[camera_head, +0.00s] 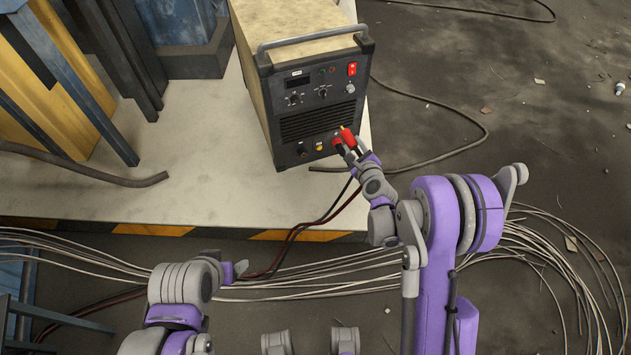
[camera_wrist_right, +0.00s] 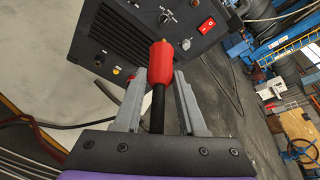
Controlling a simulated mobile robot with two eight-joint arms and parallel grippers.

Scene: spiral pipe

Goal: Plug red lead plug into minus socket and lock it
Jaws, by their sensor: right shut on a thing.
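The red lead plug (camera_head: 347,136) shows a brass tip and is held just in front of the lower right of the welder's front panel. It also shows in the right wrist view (camera_wrist_right: 160,66), with its black lead running back between the fingers. My right gripper (camera_head: 346,148) is shut on the plug. The panel's bottom row has a black socket (camera_head: 302,150), a yellow button (camera_head: 319,147) and a red socket (camera_head: 336,142), partly hidden by the gripper. I cannot read which socket is minus. My left gripper (camera_head: 240,268) is low and left, near dark leads; its jaws are unclear.
The welder (camera_head: 313,105) stands on a pale platform (camera_head: 200,185) with a striped edge. It has a top handle (camera_head: 312,38) and a red switch (camera_head: 352,69). Loose cables (camera_head: 540,250) lie on the dark floor. Metal beams (camera_head: 75,80) stand at the left.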

